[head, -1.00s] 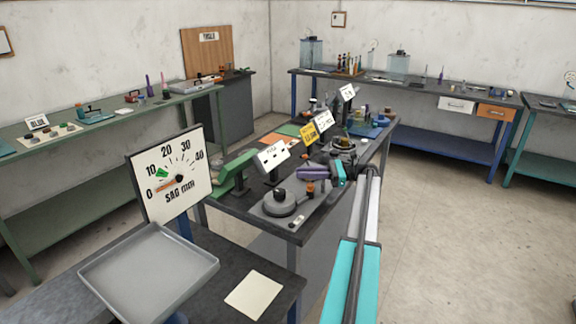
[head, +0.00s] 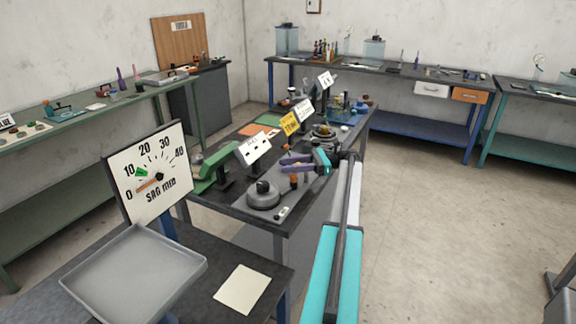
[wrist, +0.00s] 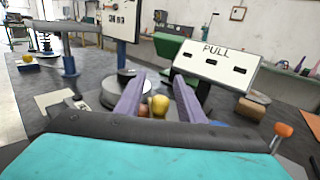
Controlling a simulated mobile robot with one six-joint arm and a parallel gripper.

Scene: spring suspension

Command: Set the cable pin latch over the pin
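My gripper (head: 290,164) has two purple fingers and a teal body. It is over the dark bench, right of the grey round base with a black knob (head: 263,190). In the wrist view the fingers (wrist: 159,82) stand apart with a gap between them. A yellow knob (wrist: 160,105) and a small brown piece (wrist: 144,110) show in that gap; I see no finger closed on them. An orange-capped dark post (head: 293,180) stands just below the fingers in the head view. An orange-capped pin (wrist: 283,130) shows at the wrist view's lower right. I cannot tell which is the latch's pin.
A PULL sign (wrist: 215,65) stands close beyond the fingers, with a green block (head: 212,167) beside it. The sag gauge (head: 148,172) and grey tray (head: 135,275) are at the near left. Open floor (head: 430,230) lies to the right.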

